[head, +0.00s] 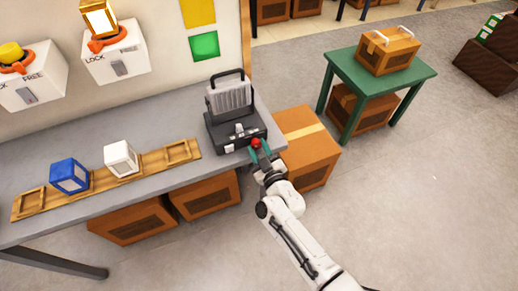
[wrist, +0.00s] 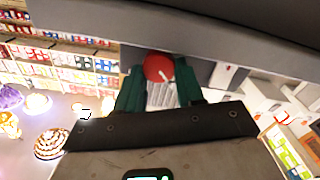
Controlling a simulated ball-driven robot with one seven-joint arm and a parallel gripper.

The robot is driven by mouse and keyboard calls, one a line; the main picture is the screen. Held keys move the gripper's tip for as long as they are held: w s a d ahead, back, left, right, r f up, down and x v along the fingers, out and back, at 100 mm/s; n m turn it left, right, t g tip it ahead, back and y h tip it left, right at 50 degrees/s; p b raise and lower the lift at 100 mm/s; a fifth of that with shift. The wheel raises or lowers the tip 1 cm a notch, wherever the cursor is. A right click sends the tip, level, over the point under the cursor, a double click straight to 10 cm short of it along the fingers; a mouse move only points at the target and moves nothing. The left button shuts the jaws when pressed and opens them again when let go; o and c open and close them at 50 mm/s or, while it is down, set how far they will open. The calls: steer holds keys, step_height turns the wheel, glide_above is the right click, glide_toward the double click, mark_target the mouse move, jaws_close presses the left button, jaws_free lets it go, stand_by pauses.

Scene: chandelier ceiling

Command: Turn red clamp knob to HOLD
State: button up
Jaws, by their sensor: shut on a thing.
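The red clamp knob (head: 256,142) is on the front right of a dark grey device (head: 222,133) on the grey bench. My gripper (head: 260,150) reaches it from the front right, with its green fingers on either side of the knob. In the wrist view the round red knob (wrist: 158,67) bears a white line, slanted, and sits between the two green fingers (wrist: 158,88), shut on it. The HOLD marking cannot be read in either view. A ribbed grey part with a black handle (head: 228,92) stands upright on the device.
A wooden rack (head: 50,201) with a blue cube (head: 69,176) and a white cube (head: 121,158) lies left on the bench. A cardboard box (head: 306,140) stands close beside my gripper. A green table (head: 350,75) stands behind it.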

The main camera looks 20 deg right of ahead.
steer(key=shift+m, duration=0.3)
steer(key=m+b, duration=0.1)
steer(key=m, duration=0.2)
steer(key=shift+d+f+m, duration=0.1)
steer(key=shift+m, duration=0.3)
steer(key=m+b, duration=0.1)
steer(key=m, duration=0.3)
steer(key=shift+d, duration=0.1)
steer(key=shift+m, duration=0.3)
steer(key=o, duration=0.8)
steer(key=shift+c, duration=0.2)
steer(key=shift+s, duration=0.1)
steer(key=s, duration=1)
steer(key=shift+s+b, duration=0.3)
steer(key=shift+s, duration=0.05)
